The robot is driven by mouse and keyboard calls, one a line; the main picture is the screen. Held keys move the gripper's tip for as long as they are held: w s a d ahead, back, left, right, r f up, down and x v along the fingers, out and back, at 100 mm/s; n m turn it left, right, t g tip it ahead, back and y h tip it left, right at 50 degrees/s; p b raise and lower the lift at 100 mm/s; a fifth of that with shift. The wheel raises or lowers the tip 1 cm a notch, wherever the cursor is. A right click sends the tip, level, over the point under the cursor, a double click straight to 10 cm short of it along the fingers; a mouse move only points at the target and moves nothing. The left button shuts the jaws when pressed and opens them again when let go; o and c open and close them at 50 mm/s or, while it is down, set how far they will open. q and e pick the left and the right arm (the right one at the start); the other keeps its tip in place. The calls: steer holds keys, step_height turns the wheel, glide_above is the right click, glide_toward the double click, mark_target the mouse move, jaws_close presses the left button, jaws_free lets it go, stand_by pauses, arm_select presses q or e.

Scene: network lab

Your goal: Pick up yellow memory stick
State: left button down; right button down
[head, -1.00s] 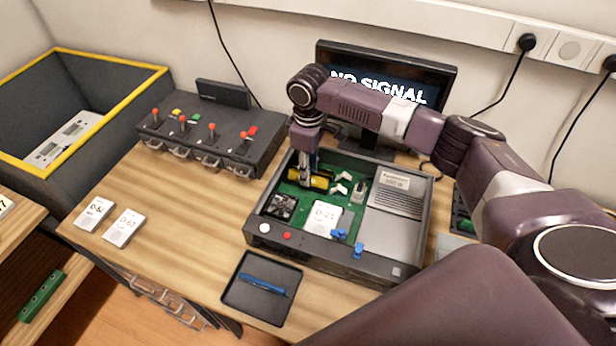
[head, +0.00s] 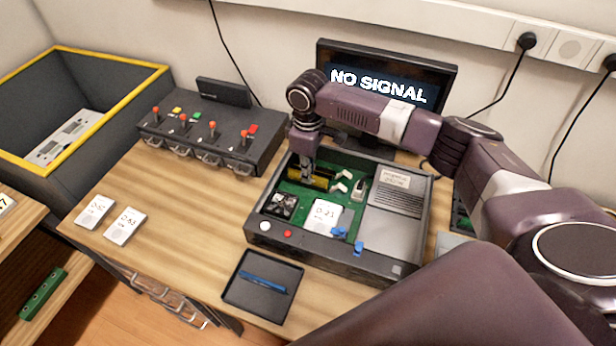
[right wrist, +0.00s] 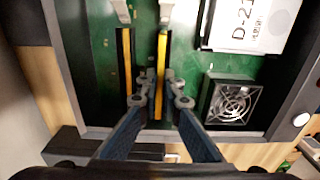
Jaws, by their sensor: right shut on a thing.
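Two yellow memory sticks stand on edge side by side in black slots on the green board of an open computer case (head: 256,225). In the right wrist view, my right gripper (right wrist: 160,92) is shut on the yellow memory stick (right wrist: 161,62) nearer the fan, one finger on each side. The other yellow stick (right wrist: 127,62) lies just to its left. In the head view, the gripper (head: 307,178) reaches down into the case and partly hides the sticks (head: 320,183). The held stick still appears in line with its slot; whether it is seated cannot be told. My left gripper is not in view.
A fan (right wrist: 231,101) and a white D-21 module (head: 324,214) sit close by in the case. A lever box (head: 212,140) stands left, a monitor (head: 388,85) behind. A black tray (head: 240,292) holds a blue tool in front. The table left of the case is mostly clear.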

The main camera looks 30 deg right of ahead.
steer(key=shift+w+d+r, duration=0.15)
steer(key=shift+w+d, duration=0.05)
step_height(320, 180, up, 19)
steer(key=b, duration=0.2)
steer(key=f+p, duration=0.2)
steer(key=f, duration=0.2)
steer(key=f+p, duration=0.2)
steer(key=f, duration=0.3)
steer(key=f+p, duration=0.2)
steer(key=f, duration=0.3)
steer(key=shift+s+a+f+p, duration=0.2)
steer(key=shift+s+p, duration=0.1)
steer(key=shift+p, duration=0.1)
steer(key=shift+f+b, duration=0.3)
steer(key=shift+f, duration=1)
steer(key=shift+p, duration=1.45)
stand_by(0.7)
steer(key=shift+f, duration=0.25)
stand_by(0.5)
steer(key=shift+f+b, duration=0.35)
steer(key=shift+f, duration=0.35)
